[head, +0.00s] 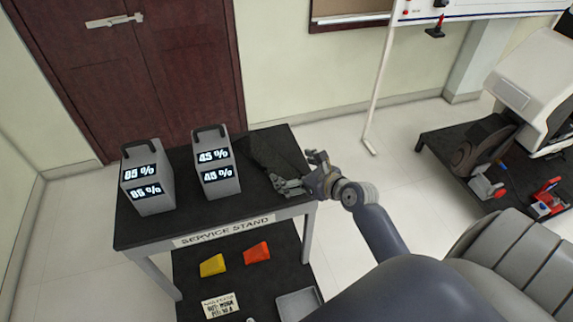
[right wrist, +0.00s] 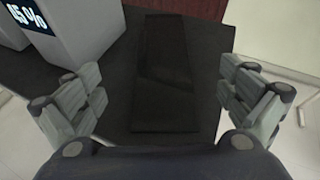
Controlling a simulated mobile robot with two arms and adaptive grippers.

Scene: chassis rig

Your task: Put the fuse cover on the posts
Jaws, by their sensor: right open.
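A long, flat black piece that looks like the fuse cover (right wrist: 165,85) lies on the black top of the service stand (head: 165,227). In the head view the cover (head: 272,150) shows as a dark shape at the stand's right end, hard to tell from the top. My right gripper (head: 302,171) is open and empty at the stand's right edge. In the right wrist view its fingers stand apart on either side of the cover, not closed on it. I cannot make out the posts. My left gripper is not in view.
Two grey boxes with percent displays, one left (head: 148,178) and one right (head: 216,165), stand on the top left of the cover. A yellow block (head: 212,265), a red block (head: 257,252) and a grey tray (head: 299,303) are on the lower shelf. A black platform (head: 437,147) with machinery is at right.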

